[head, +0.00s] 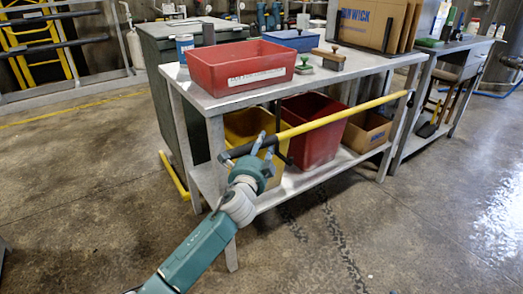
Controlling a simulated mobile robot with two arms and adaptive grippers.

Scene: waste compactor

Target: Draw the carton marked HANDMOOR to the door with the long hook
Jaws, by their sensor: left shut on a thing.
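My left gripper (262,147) reaches in front of the bench and is shut on the black grip end of a long yellow pole (345,115), which I take for the long hook. The pole runs up to the right along the bench's front, and its far end (409,93) is dark and small. I cannot tell whether the pole still touches a holder on the bench. No carton marked HANDMOOR can be read here. A brown carton (372,15) on the bench top shows letters ending in "NWICK". My right gripper is not in view.
The metal bench (218,104) carries a red bin (225,75), a blue box (290,40) and stamps. Its lower shelf holds a yellow bin (243,124), a dark red bin (312,145) and a brown box (364,134). A second bench stands right. The front floor is clear.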

